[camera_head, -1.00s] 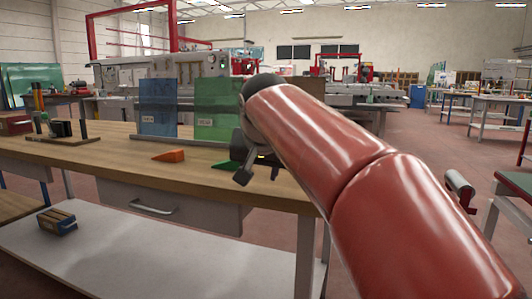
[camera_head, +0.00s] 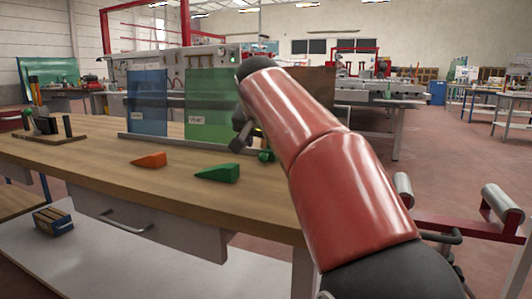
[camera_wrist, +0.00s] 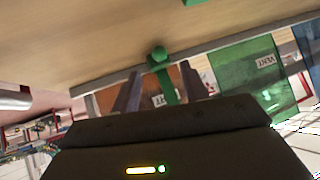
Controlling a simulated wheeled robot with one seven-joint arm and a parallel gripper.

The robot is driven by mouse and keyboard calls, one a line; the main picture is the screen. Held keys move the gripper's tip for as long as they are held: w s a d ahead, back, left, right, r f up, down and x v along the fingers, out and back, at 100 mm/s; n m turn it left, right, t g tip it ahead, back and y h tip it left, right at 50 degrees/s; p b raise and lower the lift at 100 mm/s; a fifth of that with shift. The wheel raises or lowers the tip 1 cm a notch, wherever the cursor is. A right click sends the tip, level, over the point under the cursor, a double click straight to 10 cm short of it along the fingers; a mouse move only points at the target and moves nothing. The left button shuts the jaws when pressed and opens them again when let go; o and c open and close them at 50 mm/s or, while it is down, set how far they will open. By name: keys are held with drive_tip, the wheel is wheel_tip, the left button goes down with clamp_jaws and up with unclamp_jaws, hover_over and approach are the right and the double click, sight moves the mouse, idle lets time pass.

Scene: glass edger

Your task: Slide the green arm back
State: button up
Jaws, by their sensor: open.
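In the head view my gripper is mostly hidden by my arm. The bar's lower end is hidden behind the gripper body in the wrist view.
A green panel (camera_head: 207,100) labelled VERT, a blue panel (camera_head: 148,98) and a brown panel (camera_head: 318,88) stand along the rail. An orange wedge (camera_head: 149,160) and a green wedge (camera_head: 217,173) lie on the wooden bench (camera_head: 100,165). The bench front is otherwise clear.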

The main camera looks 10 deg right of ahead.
sight(263, 155)
drive_tip(key=x, duration=0.6)
drive_tip(key=shift+s, duration=0.1)
clamp_jaws()
